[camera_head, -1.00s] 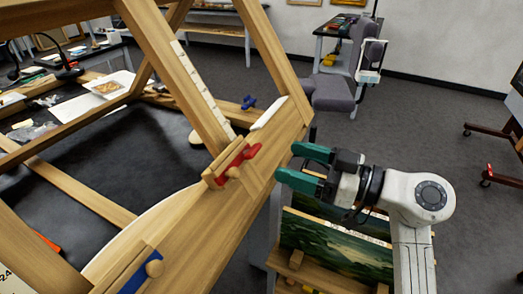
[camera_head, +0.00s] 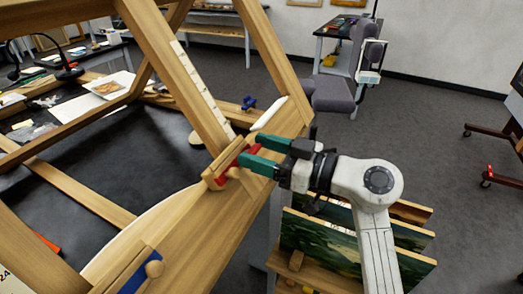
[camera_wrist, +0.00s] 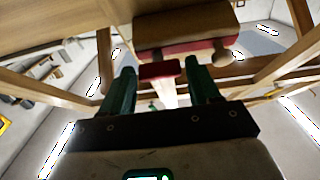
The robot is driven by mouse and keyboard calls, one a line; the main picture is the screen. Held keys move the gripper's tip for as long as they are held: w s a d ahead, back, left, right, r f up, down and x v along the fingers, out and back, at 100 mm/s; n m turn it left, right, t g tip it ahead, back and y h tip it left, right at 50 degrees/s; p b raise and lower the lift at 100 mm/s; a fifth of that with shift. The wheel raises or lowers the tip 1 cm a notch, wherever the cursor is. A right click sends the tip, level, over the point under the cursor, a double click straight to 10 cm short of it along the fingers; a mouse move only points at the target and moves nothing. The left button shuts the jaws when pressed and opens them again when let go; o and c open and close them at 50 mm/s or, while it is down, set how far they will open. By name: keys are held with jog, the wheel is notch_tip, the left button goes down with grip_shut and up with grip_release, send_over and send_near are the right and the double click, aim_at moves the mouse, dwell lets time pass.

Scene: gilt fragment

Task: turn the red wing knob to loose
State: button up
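The red wing knob (camera_head: 256,149) is at the wooden clamp block on the slanted beam of the easel frame. In the wrist view the red knob (camera_wrist: 160,71) shows between my two fingertips, with a small gap on each side. My gripper (camera_head: 250,149) has green fingers, spread apart, and its tips reach the knob in the head view. It also shows in the wrist view (camera_wrist: 163,75). Whether either finger touches the knob I cannot tell. The fingers partly cover the knob in the head view.
A red-lined wooden block (camera_wrist: 186,30) with a round wooden peg (camera_wrist: 222,55) sits close above my fingers. A blue knob (camera_head: 249,103) is farther back on the frame. A blue-lined clamp (camera_head: 132,281) is lower left. Painted canvases (camera_head: 322,245) stand below my arm.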

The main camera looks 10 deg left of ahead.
jog(key=c, duration=0.8)
jog(key=shift+o, duration=0.2)
